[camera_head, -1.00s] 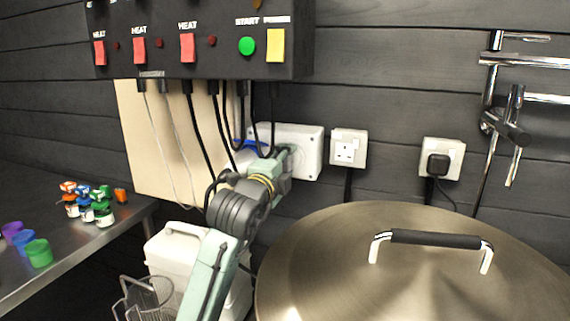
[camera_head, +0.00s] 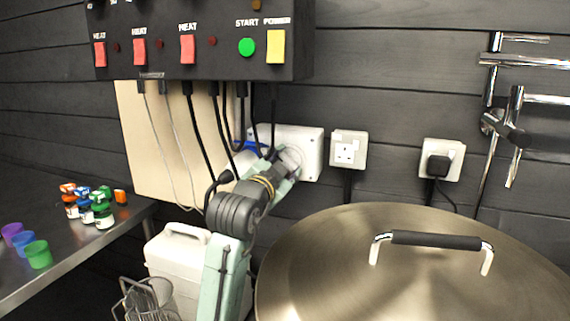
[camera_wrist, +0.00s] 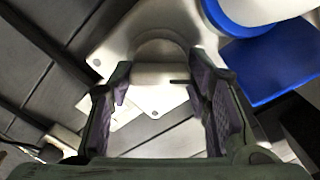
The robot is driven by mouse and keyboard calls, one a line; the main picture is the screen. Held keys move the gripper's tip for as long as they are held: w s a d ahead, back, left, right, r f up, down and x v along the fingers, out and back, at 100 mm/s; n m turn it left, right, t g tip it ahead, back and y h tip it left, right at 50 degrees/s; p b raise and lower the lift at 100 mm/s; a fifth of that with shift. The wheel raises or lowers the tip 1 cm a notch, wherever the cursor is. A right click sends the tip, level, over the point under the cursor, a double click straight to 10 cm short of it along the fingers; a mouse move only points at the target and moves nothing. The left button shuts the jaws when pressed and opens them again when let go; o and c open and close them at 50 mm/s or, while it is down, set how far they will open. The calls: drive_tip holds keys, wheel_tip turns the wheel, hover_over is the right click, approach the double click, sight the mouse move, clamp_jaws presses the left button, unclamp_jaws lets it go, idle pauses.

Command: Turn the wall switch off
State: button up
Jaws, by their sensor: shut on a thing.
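The wall switch (camera_head: 313,146) is a pale box on the dark wall, below the control panel. In the wrist view its light plate (camera_wrist: 108,52) shows tilted, with a rounded grey-white knob (camera_wrist: 160,73) on it. My gripper (camera_wrist: 159,88) has its two purple-padded fingers on either side of the knob and is shut on it. In the head view my wrist reaches to the switch's front and hides its left part and the knob. I see no marking that tells the switch's position.
A blue and white connector (camera_wrist: 265,60) sits close beside my right finger. Black cables (camera_head: 203,140) hang left of the switch from the panel (camera_head: 215,45). Sockets (camera_head: 348,150) are to the right. A large metal lid (camera_head: 330,255) lies below right.

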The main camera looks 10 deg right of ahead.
drive_tip(key=n, duration=0.4)
drive_tip(key=shift+p, duration=0.35)
drive_tip(key=shift+n, duration=1.9)
drive_tip(key=o, duration=1.2)
drive_tip(key=shift+c, duration=0.2)
drive_tip(key=v, duration=1.2)
